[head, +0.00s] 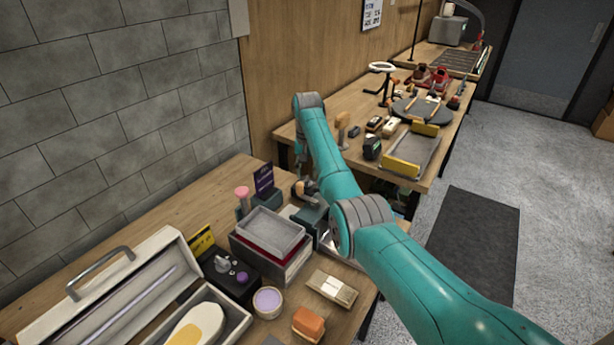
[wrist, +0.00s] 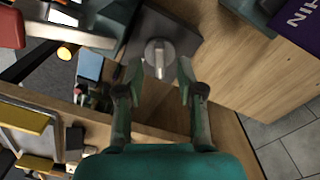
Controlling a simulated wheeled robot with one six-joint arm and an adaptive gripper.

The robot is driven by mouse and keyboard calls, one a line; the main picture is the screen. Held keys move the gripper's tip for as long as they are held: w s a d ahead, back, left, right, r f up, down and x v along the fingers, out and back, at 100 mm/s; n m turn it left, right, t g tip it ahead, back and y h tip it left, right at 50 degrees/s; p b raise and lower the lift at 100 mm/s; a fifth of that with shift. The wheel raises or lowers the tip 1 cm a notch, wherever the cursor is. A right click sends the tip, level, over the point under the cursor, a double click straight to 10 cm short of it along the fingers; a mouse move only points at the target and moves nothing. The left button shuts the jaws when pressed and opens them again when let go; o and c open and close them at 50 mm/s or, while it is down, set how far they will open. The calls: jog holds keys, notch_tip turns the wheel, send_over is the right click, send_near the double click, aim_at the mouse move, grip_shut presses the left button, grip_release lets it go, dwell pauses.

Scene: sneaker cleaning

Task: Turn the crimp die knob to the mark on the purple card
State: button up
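The knob (wrist: 158,54) is a grey disc with a raised pale bar, on a dark box (wrist: 181,36). It shows near the top centre of the wrist view. My gripper (wrist: 159,68) is open, its two fingers on either side of the knob's near edge with gaps to the bar. I cannot tell how far above the knob the fingertips are. The purple card (head: 263,179) stands upright behind the bench items in the head view; its corner with white letters shows in the wrist view (wrist: 301,22). The knob is hidden behind my arm in the head view, and its mark is too small to read.
Left of my arm, a grey tray (head: 270,231) sits on a stacked box. A pink-topped post (head: 243,193), a yellow card (head: 201,240), a black box with a purple knob (head: 242,278) and an open case (head: 110,300) crowd the bench. A second table (head: 440,158) stands behind.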

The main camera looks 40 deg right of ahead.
aim_at(307, 178)
notch_tip(307, 178, up, 10)
dwell(0.4)
dwell(0.4)
